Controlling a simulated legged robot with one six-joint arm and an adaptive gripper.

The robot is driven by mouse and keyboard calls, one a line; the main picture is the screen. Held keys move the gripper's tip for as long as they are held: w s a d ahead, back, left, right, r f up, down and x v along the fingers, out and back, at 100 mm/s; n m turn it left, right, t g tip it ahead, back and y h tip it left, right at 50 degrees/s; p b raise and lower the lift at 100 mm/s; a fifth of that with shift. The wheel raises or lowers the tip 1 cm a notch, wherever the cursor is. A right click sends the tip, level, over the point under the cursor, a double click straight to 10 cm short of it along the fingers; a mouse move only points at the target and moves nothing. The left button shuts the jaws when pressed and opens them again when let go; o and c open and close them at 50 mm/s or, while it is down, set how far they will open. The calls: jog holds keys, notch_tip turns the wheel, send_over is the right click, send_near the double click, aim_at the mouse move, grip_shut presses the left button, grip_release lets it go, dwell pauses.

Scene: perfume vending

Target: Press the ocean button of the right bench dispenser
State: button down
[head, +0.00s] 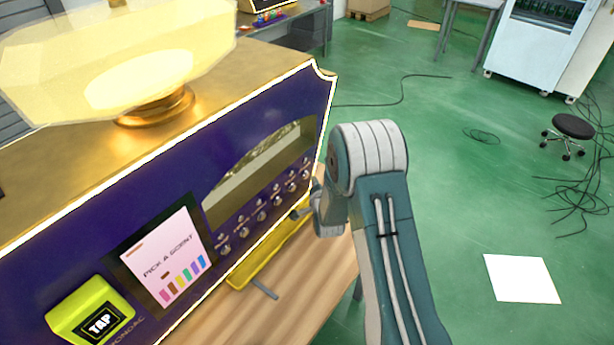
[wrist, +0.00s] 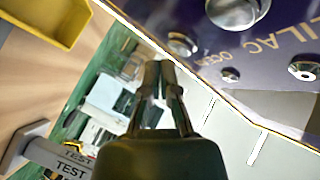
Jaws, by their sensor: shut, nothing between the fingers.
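The dispenser (head: 110,235) is a dark purple cabinet with gold trim and a row of round metal buttons below a window. In the wrist view, the ocean button (wrist: 182,44) is a silver knob beside the OCEAN label, near the panel's edge; it seems to be the row's right-end button (head: 304,175) in the head view. My gripper (head: 297,214) is in front of the right part of the row. Its fingertips (wrist: 158,68) are shut and empty, and show just beside the ocean button. I cannot tell whether they touch it.
The lilac button (wrist: 235,10) is beside the ocean one. A yellow tray (head: 262,260) is under the row on the wooden bench (head: 310,290). A scent screen (head: 165,258) and TAP reader (head: 90,315) are to the left.

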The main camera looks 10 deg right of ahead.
jog(key=shift+a, duration=0.1)
jog(key=shift+w+a+r, duration=0.1)
jog(key=shift+w+a, duration=0.1)
jog(key=shift+w, duration=0.05)
jog(key=shift+w+a, duration=0.3)
jog(key=shift+w, duration=0.05)
dwell(0.9)
dwell(0.3)
jog(key=shift+s+d, duration=0.6)
jog(key=shift+s, duration=0.05)
jog(key=s+d, duration=0.3)
jog(key=shift+s+d, duration=0.25)
jog(key=shift+d, duration=0.05)
dwell(0.9)
